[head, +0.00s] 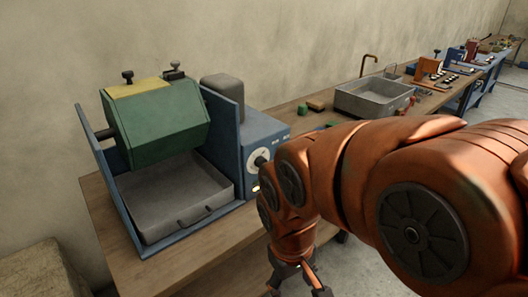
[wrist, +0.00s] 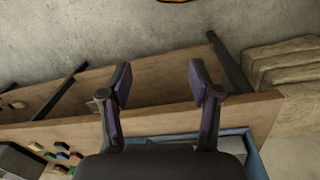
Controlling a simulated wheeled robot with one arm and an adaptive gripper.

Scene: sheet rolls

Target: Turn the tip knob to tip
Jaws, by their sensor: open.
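The machine has a green drum (head: 160,125) with a yellow lid, held between blue side plates over a grey tray (head: 170,205). On the blue housing (head: 262,135) at its right is a white round dial with a dark knob (head: 261,161), partly behind my arm. I cannot read its markings or setting. My gripper (head: 297,284) is low in the head view, below and right of the dial, apart from it. The wrist view shows my gripper (wrist: 160,84) open, with two dark pads and nothing between them. The dial does not show there.
The machine stands on a wooden bench (head: 110,225). A grey sink (head: 372,95) with a brass tap and small coloured blocks (head: 331,123) lie beyond it. Other benches with machines run back along the wall. Stacked pale blocks (wrist: 285,70) stand beside the bench end.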

